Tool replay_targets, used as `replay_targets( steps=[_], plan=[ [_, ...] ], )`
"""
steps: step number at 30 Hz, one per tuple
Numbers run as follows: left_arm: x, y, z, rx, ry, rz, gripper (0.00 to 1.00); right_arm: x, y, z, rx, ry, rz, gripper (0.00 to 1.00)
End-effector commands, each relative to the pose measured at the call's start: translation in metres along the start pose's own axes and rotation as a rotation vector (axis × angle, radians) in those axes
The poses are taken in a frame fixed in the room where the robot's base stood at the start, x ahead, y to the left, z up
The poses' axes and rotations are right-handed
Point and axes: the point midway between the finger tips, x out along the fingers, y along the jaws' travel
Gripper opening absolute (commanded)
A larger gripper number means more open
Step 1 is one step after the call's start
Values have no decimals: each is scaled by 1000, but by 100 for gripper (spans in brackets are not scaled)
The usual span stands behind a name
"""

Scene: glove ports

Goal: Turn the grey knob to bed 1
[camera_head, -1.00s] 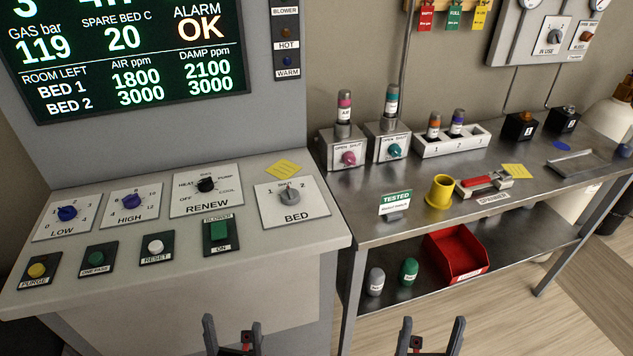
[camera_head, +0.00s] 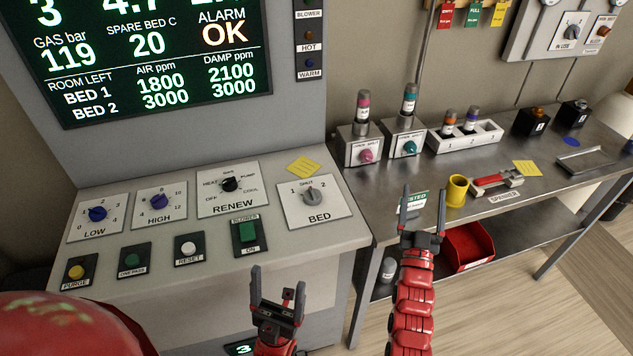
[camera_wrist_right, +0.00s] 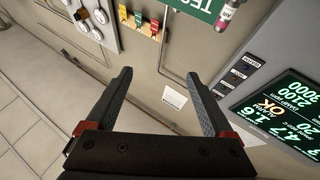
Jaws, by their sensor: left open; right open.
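The grey knob (camera_head: 311,196) sits on the white BED plate (camera_head: 330,210) at the right end of the sloped console. The plate is marked 1, SHUT and 2, with 1 at the left; the knob's pointer looks turned up toward SHUT. My left gripper (camera_head: 279,282) is open and empty in front of the console, below and left of the knob. My right gripper (camera_head: 423,213) is open and empty, right of the knob, in front of the bench. In the right wrist view the right gripper (camera_wrist_right: 160,80) has nothing between its fingers.
Other console controls lie left of the knob: the RENEW knob (camera_head: 230,184), the green BLOWER switch (camera_head: 248,232) and the RESET button (camera_head: 188,248). A yellow note (camera_head: 303,167) lies just behind the BED plate.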

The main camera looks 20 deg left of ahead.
Motion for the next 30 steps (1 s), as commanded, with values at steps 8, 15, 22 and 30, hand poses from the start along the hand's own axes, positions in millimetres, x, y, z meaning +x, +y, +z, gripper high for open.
replay_targets(
  steps=[8, 15, 22, 30],
  plan=[
    [67, -3, -11, 0, 0, 0, 81, 95, -87, 11, 13, -550, -129, 87],
    [116, -6, -20, 0, 0, 0, 81, 93, -168, -24, -29, -1038, -311, 87],
    [151, -8, -26, 0, 0, 0, 81, 46, -211, -97, -115, -1432, -486, 87],
    [161, -8, -27, 0, 0, 0, 81, 11, -220, -136, -171, -1616, -565, 87]
  ],
)
